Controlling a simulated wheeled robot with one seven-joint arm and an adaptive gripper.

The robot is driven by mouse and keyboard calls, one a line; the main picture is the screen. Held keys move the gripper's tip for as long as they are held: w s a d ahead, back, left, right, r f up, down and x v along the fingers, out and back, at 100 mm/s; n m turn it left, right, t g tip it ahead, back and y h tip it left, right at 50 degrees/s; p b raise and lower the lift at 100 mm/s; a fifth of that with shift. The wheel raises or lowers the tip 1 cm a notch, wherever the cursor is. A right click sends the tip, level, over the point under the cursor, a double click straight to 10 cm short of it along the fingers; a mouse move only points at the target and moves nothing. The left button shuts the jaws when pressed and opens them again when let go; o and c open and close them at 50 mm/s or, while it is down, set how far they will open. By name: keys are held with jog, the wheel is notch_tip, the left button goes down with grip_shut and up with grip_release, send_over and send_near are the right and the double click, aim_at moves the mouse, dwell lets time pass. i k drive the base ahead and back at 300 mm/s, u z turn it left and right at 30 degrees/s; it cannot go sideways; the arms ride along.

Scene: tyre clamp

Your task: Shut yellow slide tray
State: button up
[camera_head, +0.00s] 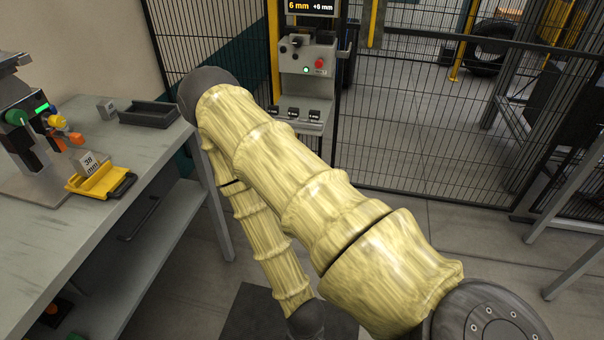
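The yellow slide tray (118,186) is at the left, on the workbench, at the foot of a grey bench device (35,120). It sticks out from the device toward the right, with its handle end near the bench's right edge. A grey block with dark printed marks (90,163) stands at the tray's inner part; whether it rests in the tray is hard to tell. My arm (300,185) crosses the middle of the view and folds back down to the bottom edge, well to the right of the tray. My gripper is out of view.
The workbench (100,240) has a dark open bin (149,113) and a small grey cube (107,110) behind the tray. Bare bench top lies in front of the tray.

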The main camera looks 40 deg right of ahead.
aim_at(101, 185)
jog(key=u, duration=0.05)
jog(key=k, duration=1.15)
jog(key=z, duration=0.6)
jog(key=i, duration=0.85)
jog(key=u, duration=0.55)
